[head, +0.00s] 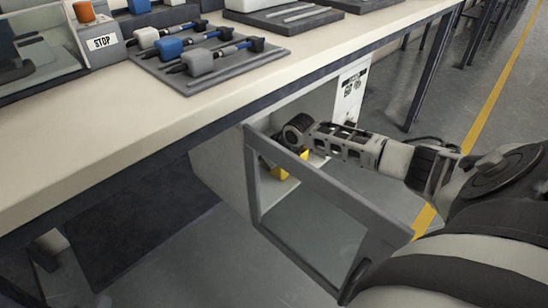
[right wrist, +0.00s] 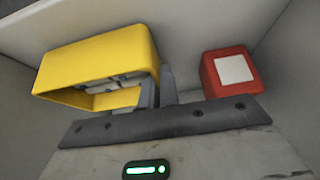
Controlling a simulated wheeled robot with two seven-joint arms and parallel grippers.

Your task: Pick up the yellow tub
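The yellow tub (right wrist: 105,62) is at the upper left in the right wrist view, its opening facing the camera, with several grey pieces (right wrist: 112,84) inside. In the head view part of the tub (head: 281,173) shows inside the cabinet, behind the door frame. My right gripper (right wrist: 160,86) reaches into the cabinet. Its two grey fingers are close together at the tub's right wall, one on the inner side and one on the outer, and look shut on it. The fingertips are partly hidden by the tub. My left gripper is out of view.
A red box with a white label (right wrist: 226,86) stands right of the tub. The cabinet door (head: 335,200) stands open, its frame close to my right arm. The white cabinet (head: 222,172) is under the bench top (head: 120,130). Tools lie in a grey tray (head: 215,82).

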